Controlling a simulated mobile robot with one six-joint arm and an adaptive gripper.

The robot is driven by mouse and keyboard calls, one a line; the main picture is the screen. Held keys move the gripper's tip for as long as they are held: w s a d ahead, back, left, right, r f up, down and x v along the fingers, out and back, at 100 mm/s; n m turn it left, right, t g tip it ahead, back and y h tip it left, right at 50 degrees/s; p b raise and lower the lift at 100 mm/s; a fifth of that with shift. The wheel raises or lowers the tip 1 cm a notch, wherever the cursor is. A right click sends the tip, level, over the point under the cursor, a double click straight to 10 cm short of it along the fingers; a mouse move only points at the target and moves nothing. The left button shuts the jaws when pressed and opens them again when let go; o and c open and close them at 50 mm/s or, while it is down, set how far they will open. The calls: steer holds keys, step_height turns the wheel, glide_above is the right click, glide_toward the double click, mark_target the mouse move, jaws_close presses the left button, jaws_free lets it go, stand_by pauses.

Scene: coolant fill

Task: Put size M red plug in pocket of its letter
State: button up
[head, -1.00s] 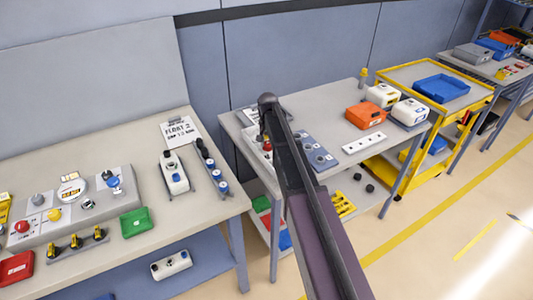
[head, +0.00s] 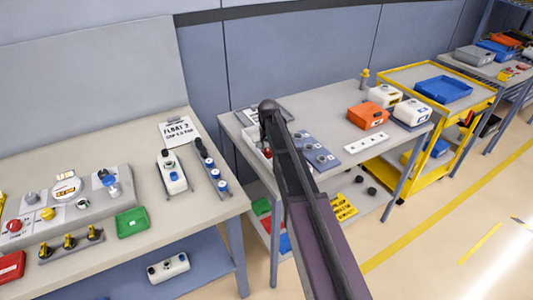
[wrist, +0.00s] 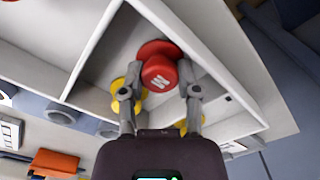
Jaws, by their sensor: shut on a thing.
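In the wrist view, a red plug (wrist: 160,73) with a white letter, apparently an M, sits between the two fingers of my gripper (wrist: 162,88), which is shut on it. The plug is over a compartment of a white divided tray (wrist: 240,118). Another red part shows right behind it; I cannot tell if it is the same plug's flange. Yellow plugs (wrist: 128,92) lie close by the fingers. In the head view, the blue-grey pocket panel (head: 322,158) lies right of the tray. My arm hides the gripper there, and the pocket letters cannot be read.
An orange box (head: 367,116) and white containers (head: 411,111) stand at the table's right end. A white strip with dark dots (head: 366,143) lies in front of them. The left bench (head: 110,150) holds a control panel and a green tray (head: 132,222).

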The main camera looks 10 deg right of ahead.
mark_target(269, 150)
steer(key=shift+f, duration=0.15)
steer(key=o, duration=0.5)
steer(key=shift+r, duration=0.25)
step_height(269, 150, up, 12)
steer(key=p, duration=1.2)
steer(key=shift+s, duration=0.1)
stand_by(0.8)
steer(key=s+n, duration=0.5)
steer(key=s, duration=2.4)
steer(key=shift+a, duration=0.3)
